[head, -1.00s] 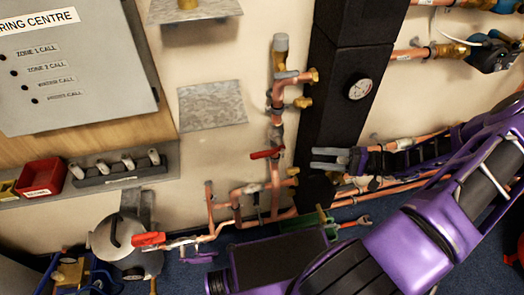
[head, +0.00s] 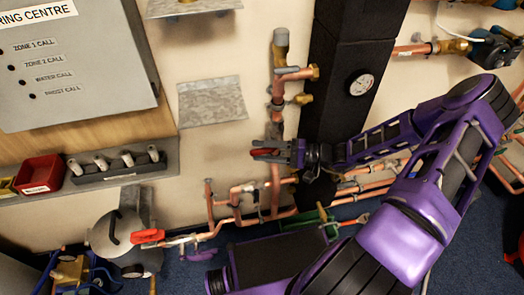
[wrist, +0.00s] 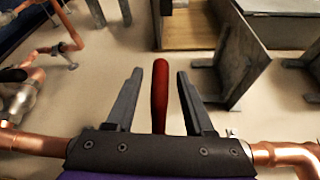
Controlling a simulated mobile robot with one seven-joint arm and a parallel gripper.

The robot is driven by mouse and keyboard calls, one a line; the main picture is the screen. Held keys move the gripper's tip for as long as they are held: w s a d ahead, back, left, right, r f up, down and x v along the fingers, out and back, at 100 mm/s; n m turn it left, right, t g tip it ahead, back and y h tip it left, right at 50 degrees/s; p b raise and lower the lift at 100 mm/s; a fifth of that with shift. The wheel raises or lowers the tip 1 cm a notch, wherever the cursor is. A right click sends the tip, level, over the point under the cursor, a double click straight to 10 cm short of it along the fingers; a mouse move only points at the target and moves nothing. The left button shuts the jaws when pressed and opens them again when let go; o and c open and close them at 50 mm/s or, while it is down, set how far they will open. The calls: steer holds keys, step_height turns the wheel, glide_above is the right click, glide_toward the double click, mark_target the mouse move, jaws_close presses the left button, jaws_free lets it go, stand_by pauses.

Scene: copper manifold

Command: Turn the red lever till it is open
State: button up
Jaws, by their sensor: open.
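The red lever (head: 266,152) is on the vertical copper pipe, mostly hidden by my gripper in the head view. In the wrist view the red lever (wrist: 160,92) points away from my gripper, between the two grey fingers, with a gap on each side. My gripper (head: 256,151) is open around the lever, its fingers pointing left in the head view. In the wrist view my gripper (wrist: 158,74) has both fingers apart and not touching the lever. The lever's pivot is hidden.
A second red handle (head: 148,236) sits lower left on the pipework. Copper pipes (head: 210,205) run below, and a black column with a gauge (head: 361,84) stands right of the lever. Grey metal brackets (wrist: 222,55) show beyond the fingers in the wrist view.

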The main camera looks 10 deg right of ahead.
steer(key=shift+a, duration=0.1)
jaws_close()
stand_by(1.4)
